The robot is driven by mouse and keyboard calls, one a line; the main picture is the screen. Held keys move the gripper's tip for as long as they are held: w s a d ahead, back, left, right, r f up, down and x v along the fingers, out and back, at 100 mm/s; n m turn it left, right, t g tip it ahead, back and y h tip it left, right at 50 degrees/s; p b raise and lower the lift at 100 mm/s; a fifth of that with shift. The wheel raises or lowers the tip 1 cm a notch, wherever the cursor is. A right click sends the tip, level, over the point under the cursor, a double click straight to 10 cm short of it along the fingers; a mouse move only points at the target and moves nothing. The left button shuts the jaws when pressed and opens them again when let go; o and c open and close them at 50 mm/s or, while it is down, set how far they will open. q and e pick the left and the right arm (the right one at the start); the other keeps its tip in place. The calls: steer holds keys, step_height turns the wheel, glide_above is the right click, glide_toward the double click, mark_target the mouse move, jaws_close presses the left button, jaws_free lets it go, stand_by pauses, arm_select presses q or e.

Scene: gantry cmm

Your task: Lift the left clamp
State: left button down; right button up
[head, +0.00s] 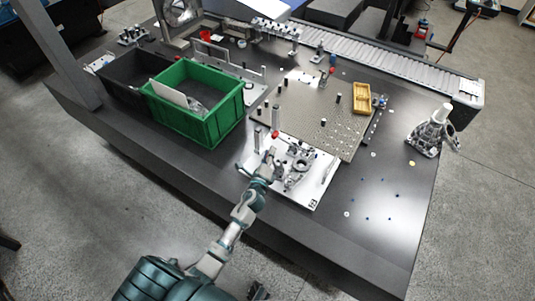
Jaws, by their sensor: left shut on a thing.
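A silver fixture plate (318,191) lies near the front edge of the dark table, with metal clamp parts and a round metal workpiece (297,172) on it. The left clamp (274,137), with a red tip, stands at the plate's left side. My left gripper (267,164) reaches in from the front and is shut on the left clamp's lower part. The fingers partly hide where they meet the clamp. My right gripper is not in view.
A green bin (207,135) and a black bin (117,84) stand to the left. A conveyor (390,66) runs along the back. The table's right front is mostly clear.

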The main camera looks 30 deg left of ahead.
arm_select(q)
steer(key=shift+s+d+f, duration=0.15)
steer(key=shift+d+f, duration=0.3)
steer(key=shift+f, duration=0.1)
steer(key=c, duration=1.1)
jaws_free()
steer(key=shift+o, duration=1.1)
steer(key=shift+d, duration=0.1)
steer(key=shift+w+d+r, duration=0.1)
steer(key=shift+w+r, duration=0.1)
steer(key=shift+r, duration=0.15)
steer(key=shift+a, duration=0.4)
steer(key=s+d, duration=0.2)
steer(key=s, duration=0.9)
steer(key=shift+s, duration=0.4)
